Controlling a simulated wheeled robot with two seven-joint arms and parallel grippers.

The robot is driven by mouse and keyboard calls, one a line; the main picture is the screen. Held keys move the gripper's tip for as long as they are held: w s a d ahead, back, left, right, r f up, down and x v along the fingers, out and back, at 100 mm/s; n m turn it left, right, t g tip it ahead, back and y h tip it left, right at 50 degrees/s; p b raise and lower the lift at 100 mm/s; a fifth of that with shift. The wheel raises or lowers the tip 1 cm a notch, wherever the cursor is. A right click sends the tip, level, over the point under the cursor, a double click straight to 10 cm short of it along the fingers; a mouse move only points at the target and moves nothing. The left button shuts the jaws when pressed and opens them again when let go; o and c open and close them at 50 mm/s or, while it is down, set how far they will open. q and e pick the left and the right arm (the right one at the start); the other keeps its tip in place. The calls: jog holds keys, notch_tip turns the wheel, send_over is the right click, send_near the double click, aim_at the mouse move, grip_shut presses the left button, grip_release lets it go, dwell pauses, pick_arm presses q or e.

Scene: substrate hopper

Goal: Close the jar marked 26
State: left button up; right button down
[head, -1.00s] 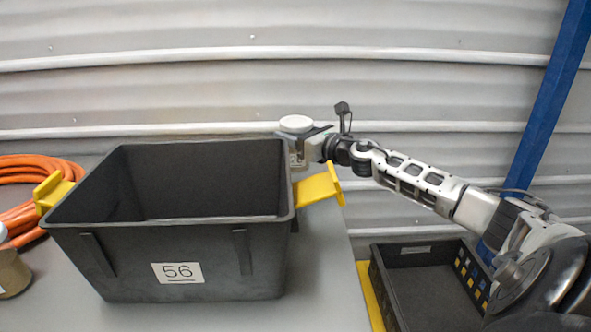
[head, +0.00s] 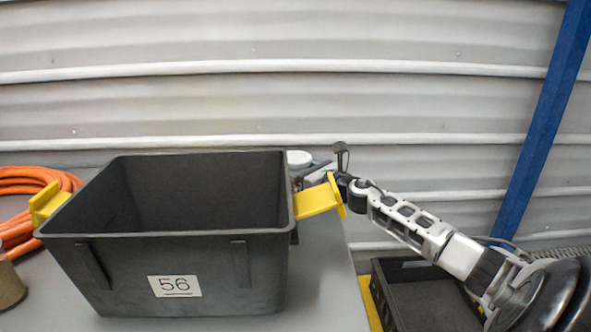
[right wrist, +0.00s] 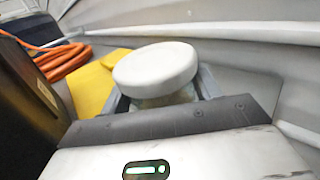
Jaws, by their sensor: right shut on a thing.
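A jar with a white lid on top (head: 299,157) is behind the right rear corner of the black bin, which hides most of its body in the head view. My right gripper (head: 306,172) is shut on this jar. In the right wrist view the round white lid (right wrist: 156,69) sits above the jar's pale body, between the grey fingers of the right gripper (right wrist: 163,95). I cannot read a number on this jar now. Another jar (head: 9,284), tan, is cut off at the left edge with its marking out of sight. My left gripper is not in view.
The black bin marked 56 (head: 190,270), with yellow handles (head: 318,200), fills the middle of the grey table (head: 325,290). An orange hose (head: 22,230) lies at the left. A black crate (head: 410,295) stands right of the table. A corrugated wall is behind.

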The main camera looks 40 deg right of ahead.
jog(key=shift+f, duration=0.1)
jog(key=shift+c, duration=1.8)
grip_release()
jog(key=shift+r, duration=0.25)
jog(key=shift+s+f, duration=0.2)
jog(key=shift+s, duration=0.05)
jog(key=s, duration=0.7)
jog(key=s+d+b, duration=0.1)
jog(key=s, duration=0.3)
jog(key=shift+s+r, duration=0.15)
jog(key=shift+s, duration=0.1)
